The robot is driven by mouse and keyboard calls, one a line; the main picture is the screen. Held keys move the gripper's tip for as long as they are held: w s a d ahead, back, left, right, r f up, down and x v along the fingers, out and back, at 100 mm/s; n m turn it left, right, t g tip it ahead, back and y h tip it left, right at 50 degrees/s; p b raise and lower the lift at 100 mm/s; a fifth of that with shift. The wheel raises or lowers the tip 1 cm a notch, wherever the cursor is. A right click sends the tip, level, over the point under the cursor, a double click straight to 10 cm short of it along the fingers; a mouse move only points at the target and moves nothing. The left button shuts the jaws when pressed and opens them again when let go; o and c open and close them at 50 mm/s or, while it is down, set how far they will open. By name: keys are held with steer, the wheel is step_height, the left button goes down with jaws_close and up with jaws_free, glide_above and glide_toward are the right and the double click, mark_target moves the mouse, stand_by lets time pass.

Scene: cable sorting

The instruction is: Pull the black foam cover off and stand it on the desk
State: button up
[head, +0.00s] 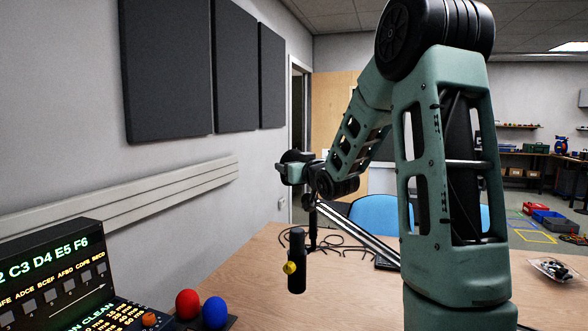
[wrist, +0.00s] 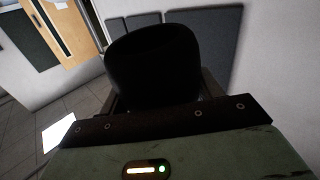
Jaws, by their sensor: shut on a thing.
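The black foam cover (wrist: 155,62) fills the middle of the wrist view, a dark rounded shape between the fingers of my gripper (wrist: 160,92). My gripper is shut on it. In the head view my gripper (head: 291,170) is held well above the desk (head: 345,290), with the dark cover (head: 296,156) small and partly hidden at its fingers. Below it, a black upright cylinder with a yellow knob (head: 297,262), perhaps the microphone, shows apart from the gripper. I cannot tell exactly what supports it.
A slanting metal arm (head: 355,235) and loose black cables (head: 340,243) lie behind the cylinder. A console with green text (head: 60,270), a red ball (head: 188,304) and a blue ball (head: 215,312) are at the front left. A blue chair (head: 375,213) stands behind. The desk's middle front is clear.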

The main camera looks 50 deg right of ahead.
steer(key=shift+r+p, duration=2)
steer(key=shift+r, duration=1.15)
